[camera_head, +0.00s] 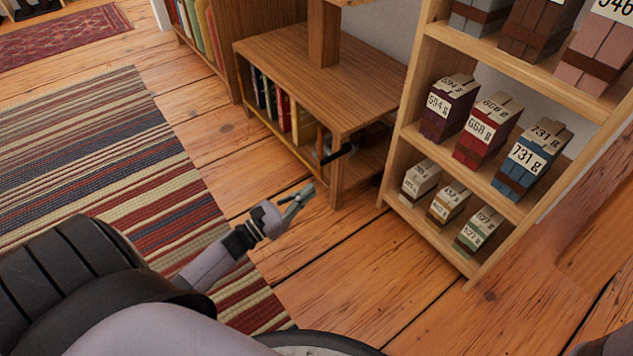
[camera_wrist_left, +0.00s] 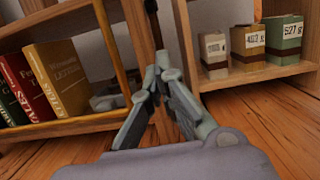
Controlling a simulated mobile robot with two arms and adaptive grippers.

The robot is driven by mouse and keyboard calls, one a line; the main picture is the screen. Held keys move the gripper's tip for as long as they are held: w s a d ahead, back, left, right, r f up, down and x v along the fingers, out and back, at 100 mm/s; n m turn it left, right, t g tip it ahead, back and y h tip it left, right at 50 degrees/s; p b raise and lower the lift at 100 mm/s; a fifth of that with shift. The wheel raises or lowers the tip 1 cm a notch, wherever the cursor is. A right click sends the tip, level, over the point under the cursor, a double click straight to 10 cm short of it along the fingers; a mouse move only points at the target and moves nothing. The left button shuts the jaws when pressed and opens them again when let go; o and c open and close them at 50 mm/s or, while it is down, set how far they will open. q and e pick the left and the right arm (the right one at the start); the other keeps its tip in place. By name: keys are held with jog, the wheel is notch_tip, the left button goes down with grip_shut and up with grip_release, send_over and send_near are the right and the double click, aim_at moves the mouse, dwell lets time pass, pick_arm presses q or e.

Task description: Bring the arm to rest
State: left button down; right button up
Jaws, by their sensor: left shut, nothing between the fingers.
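My left gripper (camera_head: 298,201) is shut and empty. In the head view it hangs above the wooden floor, just in front of the low wooden table's near leg, with its arm coming in from the lower left. In the left wrist view the fingers of the left gripper (camera_wrist_left: 157,72) meet at their tips with nothing between them. Behind the tips is the gap between the table and the shelf unit. My right gripper does not show in either view.
A low wooden table (camera_head: 300,55) holds books (camera_head: 283,110) underneath. To its right a shelf unit (camera_head: 408,115) carries several labelled weight blocks, such as a red one (camera_head: 487,135). A striped rug (camera_head: 90,150) lies left. The floor (camera_head: 370,280) in front is clear.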

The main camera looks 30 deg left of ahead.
pick_arm(q)
jog(key=p+v, duration=0.1)
jog(key=v, duration=0.5)
jog(key=shift+f+p, duration=0.15)
jog(key=shift+p, duration=0.15)
